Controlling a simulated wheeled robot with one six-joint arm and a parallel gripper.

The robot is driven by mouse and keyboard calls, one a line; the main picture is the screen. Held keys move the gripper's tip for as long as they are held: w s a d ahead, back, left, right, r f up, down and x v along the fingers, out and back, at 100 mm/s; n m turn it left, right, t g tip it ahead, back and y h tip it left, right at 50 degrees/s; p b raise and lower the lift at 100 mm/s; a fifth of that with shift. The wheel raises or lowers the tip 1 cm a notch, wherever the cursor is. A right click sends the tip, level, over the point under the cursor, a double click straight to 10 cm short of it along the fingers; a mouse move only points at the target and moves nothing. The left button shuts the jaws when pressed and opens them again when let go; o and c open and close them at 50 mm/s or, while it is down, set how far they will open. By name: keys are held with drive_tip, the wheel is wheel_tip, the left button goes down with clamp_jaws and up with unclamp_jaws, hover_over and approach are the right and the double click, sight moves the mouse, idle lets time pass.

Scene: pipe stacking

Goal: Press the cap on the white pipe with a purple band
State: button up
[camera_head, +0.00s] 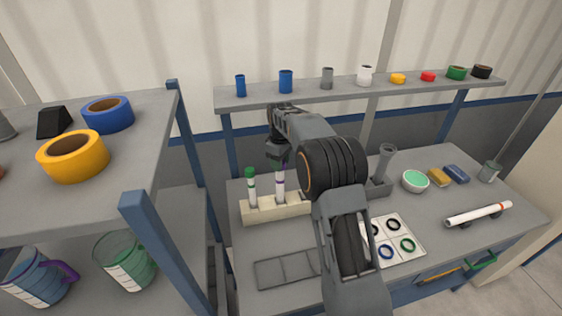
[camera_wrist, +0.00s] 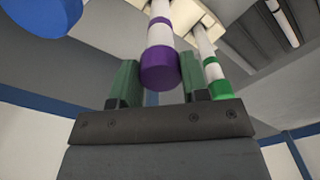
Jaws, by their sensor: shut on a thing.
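The white pipe with a purple band (camera_head: 281,183) stands upright in the cream rack (camera_head: 282,211), beside a white pipe with green bands and a green cap (camera_head: 251,188). In the wrist view the banded pipe (camera_wrist: 159,28) runs to a purple cap (camera_wrist: 160,69) at its end. My gripper (camera_wrist: 160,80) is shut on the purple cap, with a green-padded finger on each side. In the head view my gripper (camera_head: 278,157) is at the pipe's top and mostly hides the cap. I cannot tell how far the cap is seated.
A grey tray (camera_head: 286,269) and a white board with rings (camera_head: 413,232) lie in front. A white pipe (camera_head: 479,214) lies at the right. A shelf (camera_head: 350,92) with small parts runs behind. A blue round thing (camera_wrist: 48,15) shows at the wrist view's upper left.

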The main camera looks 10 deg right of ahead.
drive_tip(key=o, duration=1)
drive_tip(key=shift+o, duration=0.6)
drive_tip(key=o, duration=0.3)
drive_tip(key=shift+r, duration=0.1)
drive_tip(key=shift+r+p, duration=2.75)
drive_tip(key=shift+r, duration=0.7)
